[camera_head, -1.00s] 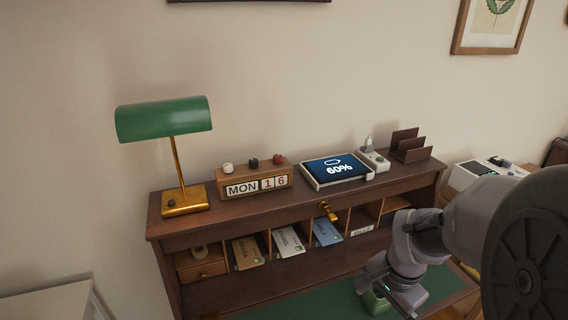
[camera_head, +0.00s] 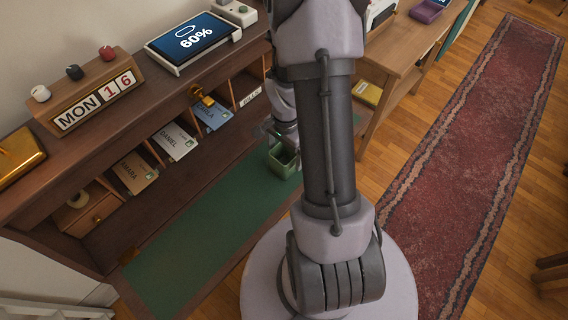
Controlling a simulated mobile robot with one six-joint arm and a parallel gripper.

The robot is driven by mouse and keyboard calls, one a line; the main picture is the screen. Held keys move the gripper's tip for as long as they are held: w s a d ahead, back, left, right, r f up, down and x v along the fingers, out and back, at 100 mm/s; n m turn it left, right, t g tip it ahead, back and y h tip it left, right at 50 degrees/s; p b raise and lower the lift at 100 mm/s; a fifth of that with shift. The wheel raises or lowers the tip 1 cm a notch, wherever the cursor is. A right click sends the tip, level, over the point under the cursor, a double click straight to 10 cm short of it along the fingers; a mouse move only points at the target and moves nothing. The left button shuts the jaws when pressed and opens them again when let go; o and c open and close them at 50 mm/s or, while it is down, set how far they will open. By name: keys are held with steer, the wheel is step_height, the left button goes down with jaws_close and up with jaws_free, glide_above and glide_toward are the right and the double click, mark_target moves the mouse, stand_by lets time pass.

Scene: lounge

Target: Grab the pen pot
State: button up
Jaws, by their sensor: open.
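A small green square pot (camera_head: 283,162), which looks like the pen pot, stands on the green writing surface (camera_head: 190,236) of the wooden desk. My gripper (camera_head: 276,137) is at the pot's upper rim, partly hidden behind my own arm. It is open, but I cannot tell whether the fingers are around the pot or only beside it. No pens are clearly visible in the pot.
Pigeonholes behind hold envelopes (camera_head: 175,142). A MON 16 calendar block (camera_head: 88,94) and a tablet showing 60% (camera_head: 193,40) stand on the desk top. A side table (camera_head: 405,45) stands right, beyond it a red runner (camera_head: 455,165).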

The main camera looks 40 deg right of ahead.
mark_target(284, 159)
step_height(284, 159, down, 4)
steer(key=shift+w+a+f+b, duration=0.1)
steer(key=shift+f+b, duration=0.05)
steer(key=shift+b, duration=0.65)
steer(key=shift+c, duration=0.6)
steer(key=c, duration=1.6)
